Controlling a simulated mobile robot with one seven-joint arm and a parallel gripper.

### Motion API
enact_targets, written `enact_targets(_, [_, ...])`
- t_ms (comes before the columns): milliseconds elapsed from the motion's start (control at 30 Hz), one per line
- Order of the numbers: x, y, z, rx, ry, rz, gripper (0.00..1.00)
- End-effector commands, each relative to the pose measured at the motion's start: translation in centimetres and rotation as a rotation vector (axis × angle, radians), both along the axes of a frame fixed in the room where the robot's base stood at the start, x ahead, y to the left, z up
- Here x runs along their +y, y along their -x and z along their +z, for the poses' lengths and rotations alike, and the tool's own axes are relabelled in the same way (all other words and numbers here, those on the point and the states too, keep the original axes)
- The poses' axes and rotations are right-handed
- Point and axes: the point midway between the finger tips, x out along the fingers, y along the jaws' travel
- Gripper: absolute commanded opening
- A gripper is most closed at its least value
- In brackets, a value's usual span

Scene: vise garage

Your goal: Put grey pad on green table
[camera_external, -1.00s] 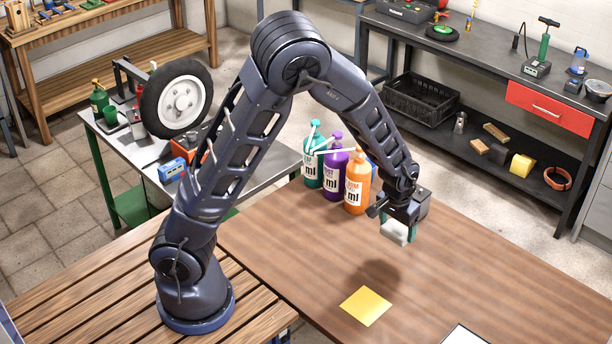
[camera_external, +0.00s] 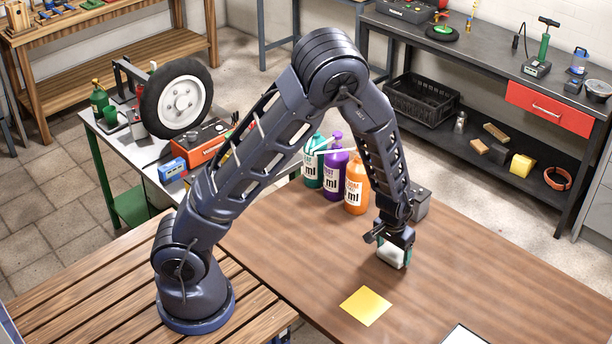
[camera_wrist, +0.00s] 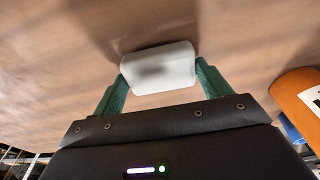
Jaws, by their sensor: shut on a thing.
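The grey pad (camera_external: 389,259), a small pale block, is between the green fingers of my gripper (camera_external: 393,255) at the brown wooden table. In the wrist view the pad (camera_wrist: 158,68) is gripped at its two ends by the fingers of my gripper (camera_wrist: 160,78), with a shadow on the wood around it. The pad is at or just above the wood; I cannot tell if it touches. The green table (camera_external: 126,147), with green legs and a grey metal top, stands apart at the left behind my arm, which hides part of it.
A yellow square (camera_external: 366,306) lies in front of the pad. Teal (camera_external: 313,168), purple (camera_external: 335,174) and orange (camera_external: 356,184) bottles and a dark box (camera_external: 420,203) stand behind. A wheel (camera_external: 181,101), a toolbox (camera_external: 207,139) and a blue box (camera_external: 173,169) crowd the green table.

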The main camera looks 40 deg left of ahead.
Motion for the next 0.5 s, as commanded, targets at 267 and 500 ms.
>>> enact_targets(267, [0.02, -0.02, -0.24, 0.000, 0.000, 0.000, 0.98])
enact_targets(500, [0.02, -0.01, -0.22, 0.000, 0.000, 0.000, 0.98])
